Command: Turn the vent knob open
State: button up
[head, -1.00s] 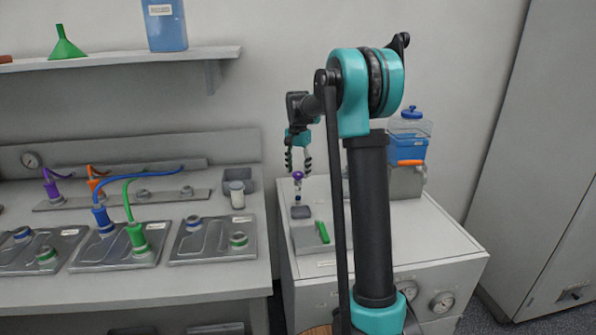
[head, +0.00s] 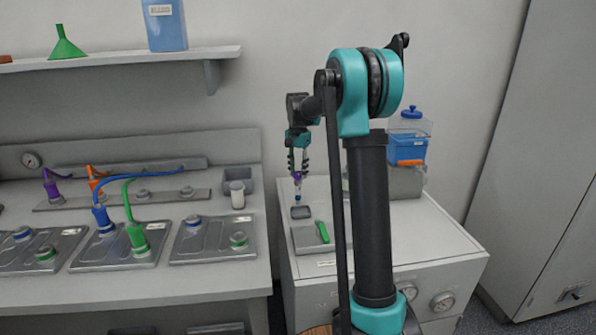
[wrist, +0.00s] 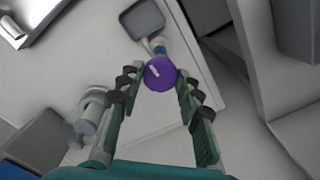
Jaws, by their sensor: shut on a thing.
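The vent knob is a purple round cap with a pale mark across its top, seen between my fingers in the wrist view (wrist: 160,75). In the head view only a bit of the purple knob (head: 297,175) shows under my fingers, on top of a thin upright stem with a blue part. My gripper (head: 298,171) is upright above the stem, its fingers shut on the knob from both sides. In the wrist view my gripper (wrist: 159,78) has its fingertips at the knob's left and right edges. How far the knob is turned is hard to tell.
A green handle (head: 322,231) lies on a grey plate in front of the stem, on the white cabinet (head: 400,235). A blue-lidded container (head: 408,138) stands behind to the right. Trays with hoses (head: 120,248) fill the bench at left.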

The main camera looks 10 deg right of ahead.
jog(key=n, duration=0.4)
jog(key=shift+n, duration=0.4)
jog(key=n, duration=0.4)
jog(key=shift+n, duration=0.3)
jog(key=n, duration=0.4)
jog(key=shift+n, duration=2.1)
jog(key=o, duration=1.2)
jog(key=shift+c, duration=0.2)
